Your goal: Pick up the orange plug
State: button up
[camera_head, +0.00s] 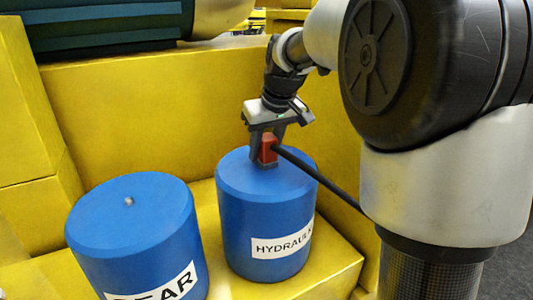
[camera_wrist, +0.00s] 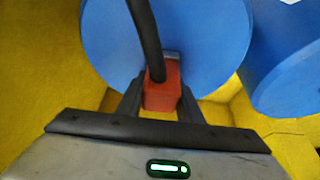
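The orange plug (camera_head: 268,149), a red-orange block with a black cable, is at the top of the blue tank labelled "HYDRAUL…" (camera_head: 244,215). My gripper (camera_head: 267,150) points down over the tank, with one finger on each side of the plug. In the wrist view, the plug (camera_wrist: 162,88) sits between my fingertips (camera_wrist: 161,98), very close to both. I cannot tell whether the fingers press on it or leave a narrow gap. A small grey piece (camera_wrist: 171,56) shows at the plug's far end. The plug's lower end is partly hidden.
The black cable (camera_head: 318,177) runs from the plug down right toward my body. A second blue tank (camera_head: 130,225), labelled "…EAR", with a small metal stud on top, stands to the left. Yellow walls (camera_head: 150,110) enclose the tanks behind and at the sides.

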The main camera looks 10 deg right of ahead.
jog(key=shift+r, duration=0.1)
grip_shut()
